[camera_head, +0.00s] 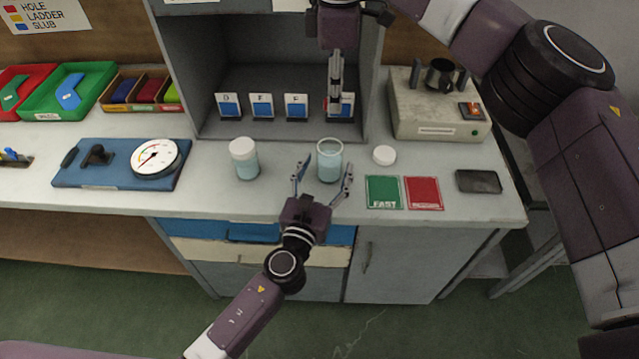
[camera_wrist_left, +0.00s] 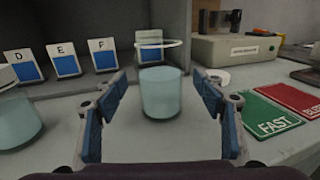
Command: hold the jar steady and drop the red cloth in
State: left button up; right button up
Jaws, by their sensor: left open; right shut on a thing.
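The open glass jar (camera_head: 330,161), with pale blue-green contents or tint, stands upright on the bench. It also shows in the left wrist view (camera_wrist_left: 161,92). My left gripper (camera_head: 326,176) is open at the jar's near side, one finger to each side; in the left wrist view gaps show between the jar and both fingers (camera_wrist_left: 160,105). My right gripper (camera_head: 335,108) points down above and behind the jar's rim in the head view. A small red patch at its fingertips looks like the red cloth (camera_head: 327,103); most of it is hidden.
A white-lidded jar (camera_head: 244,160) stands left of the open jar. A loose white lid (camera_head: 384,155) lies to its right. Green and red cards (camera_head: 403,193) and a dark phone-like slab (camera_head: 479,181) lie further right. Lettered cards (camera_head: 262,107) stand behind. A gauge board (camera_head: 122,165) lies left.

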pick_arm(q)
jog(key=shift+x, duration=1.55)
jog(key=c, duration=1.4)
pick_arm(e)
notch_tip(320, 180, down, 8)
jog(key=shift+f, duration=0.25)
jog(key=o, duration=0.8)
jog(key=shift+r, duration=0.1)
